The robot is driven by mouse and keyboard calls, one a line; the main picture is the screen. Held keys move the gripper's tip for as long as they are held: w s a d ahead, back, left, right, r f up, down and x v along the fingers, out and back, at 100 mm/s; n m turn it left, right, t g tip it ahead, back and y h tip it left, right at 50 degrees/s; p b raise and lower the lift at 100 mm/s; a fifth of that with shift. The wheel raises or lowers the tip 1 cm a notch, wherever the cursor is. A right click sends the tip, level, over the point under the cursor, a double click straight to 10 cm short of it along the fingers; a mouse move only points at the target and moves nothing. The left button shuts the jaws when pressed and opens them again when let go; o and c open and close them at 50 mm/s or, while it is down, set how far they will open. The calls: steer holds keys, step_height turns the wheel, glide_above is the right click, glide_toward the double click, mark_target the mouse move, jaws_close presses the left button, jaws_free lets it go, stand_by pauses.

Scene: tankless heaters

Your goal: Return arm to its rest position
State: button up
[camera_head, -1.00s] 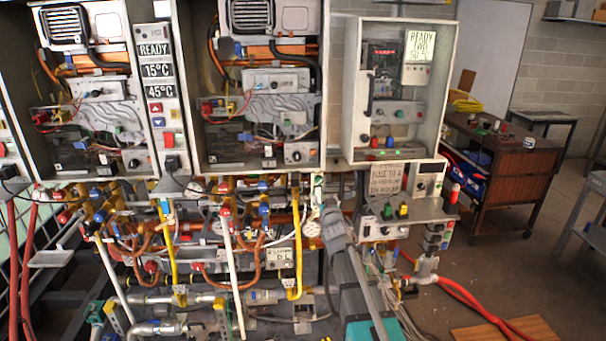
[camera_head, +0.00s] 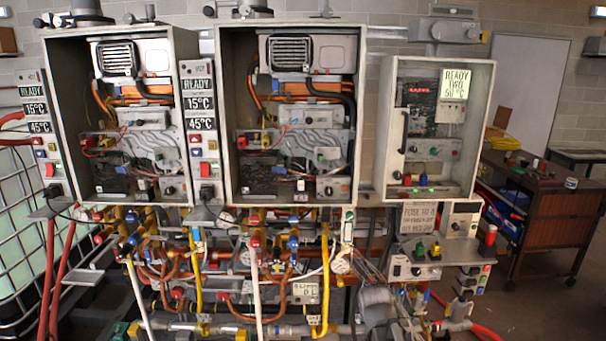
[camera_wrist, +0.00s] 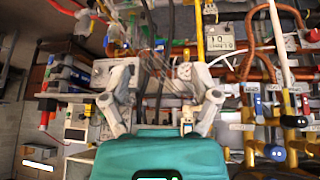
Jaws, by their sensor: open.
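My gripper (camera_wrist: 165,75) shows in the wrist view with its teal body at the bottom and two pale grey fingers spread apart. Nothing is between the fingers; pipes and hoses show behind the gap. In the head view, a grey part of my arm (camera_head: 376,306) shows at the bottom, in front of the pipework and below the right-hand heater. The gripper's fingers cannot be made out in the head view.
Two open heater cabinets (camera_head: 291,190) (camera_head: 122,190) and a smaller right unit (camera_head: 487,110) hang above dense pipes. A control box (camera_head: 412,268) with coloured knobs sits beneath the right unit. A brown cart (camera_head: 550,210) stands at the right, with bare floor before it.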

steer(key=s+a+f+n+g+y, duration=0.1)
steer(key=s+g, duration=0.4)
steer(key=s, duration=0.8)
steer(key=shift+s+a+f+g+y, duration=0.3)
steer(key=shift+a+f+g, duration=0.1)
steer(key=shift+a+f, duration=0.3)
